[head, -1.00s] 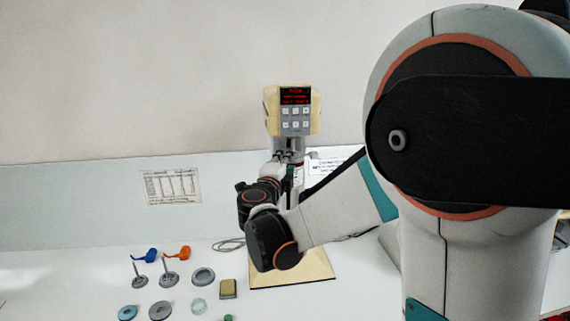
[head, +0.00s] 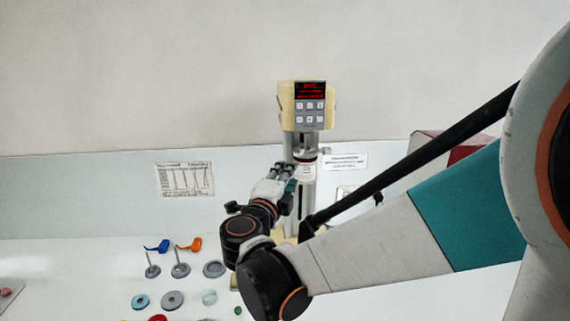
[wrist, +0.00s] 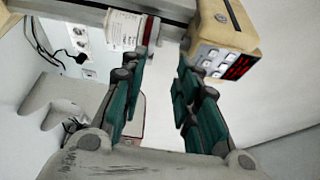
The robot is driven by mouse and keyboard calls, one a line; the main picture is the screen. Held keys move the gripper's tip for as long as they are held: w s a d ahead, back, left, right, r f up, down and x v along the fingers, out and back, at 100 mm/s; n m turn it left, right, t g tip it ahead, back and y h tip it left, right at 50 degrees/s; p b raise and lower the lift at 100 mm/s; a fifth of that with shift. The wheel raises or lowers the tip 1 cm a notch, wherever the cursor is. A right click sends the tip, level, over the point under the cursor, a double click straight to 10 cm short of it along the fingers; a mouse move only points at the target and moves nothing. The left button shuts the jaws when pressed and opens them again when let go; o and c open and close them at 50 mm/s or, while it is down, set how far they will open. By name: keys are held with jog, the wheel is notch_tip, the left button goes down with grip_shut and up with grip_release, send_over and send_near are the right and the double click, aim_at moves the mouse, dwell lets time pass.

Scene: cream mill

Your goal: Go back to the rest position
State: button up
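My gripper (wrist: 168,75) is open and empty in the wrist view, its two teal-padded fingers apart with only background between them. In the head view my gripper (head: 287,172) is small and sits in front of the mill's column, below its head. The mill (head: 308,105) has a cream head with a red display and grey buttons; its head also shows at the upper right of the wrist view (wrist: 238,28). My arm hides much of the mill's base. Whether my gripper touches the column cannot be told from the head view.
On the white table left of my arm stand a blue-topped tool (head: 152,258), an orange-topped tool (head: 181,258) and several round parts, including a grey ring (head: 214,269). Printed sheets hang on the back panel (head: 186,179). A wall outlet (wrist: 80,38) shows in the wrist view.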

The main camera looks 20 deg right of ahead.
jog(key=a+r+n+t+y+b, duration=0.45)
jog(key=a+n+y, duration=0.2)
jog(key=n, duration=0.25)
jog(key=s+a+f+n+g+y+b, duration=0.1)
jog(key=s+a+f+n+y+b, duration=0.4)
jog(key=f+n+y, duration=0.4)
jog(key=s+d+f+n+g+h+b, duration=0.2)
jog(key=s+d+f+n+g, duration=0.1)
jog(key=s+f, duration=0.6)
jog(key=s+d+f+n+g+h+b, duration=0.2)
jog(key=s+f+g, duration=0.5)
jog(key=f, duration=0.6)
jog(key=s+d+n+b, duration=0.1)
jog(key=s+n, duration=0.1)
jog(key=shift+s+n, duration=0.35)
jog(key=shift+n, duration=0.05)
